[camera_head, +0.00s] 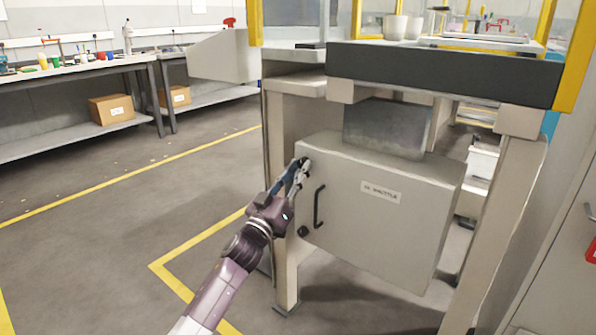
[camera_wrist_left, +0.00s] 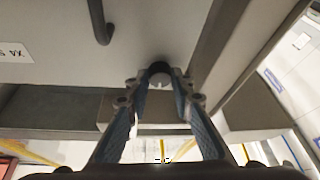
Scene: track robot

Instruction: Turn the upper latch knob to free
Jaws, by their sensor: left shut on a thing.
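The grey cabinet door (camera_head: 380,210) has a white label and stands closed under the workstation. My left gripper (camera_head: 300,170) is at the door's upper left corner, shut on the dark upper latch knob (camera_head: 305,160). In the left wrist view the dark round upper latch knob (camera_wrist_left: 159,68) sits between the two blue-padded fingertips of my left gripper (camera_wrist_left: 160,84). The knob's turn angle cannot be told. A lower dark knob (camera_head: 303,232) sits on the door's left edge. My right gripper is not in view.
A dark bar handle (camera_head: 318,207) stands out from the door right of my gripper; it also shows in the left wrist view (camera_wrist_left: 99,22). The floor to the left is clear, with yellow lines.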

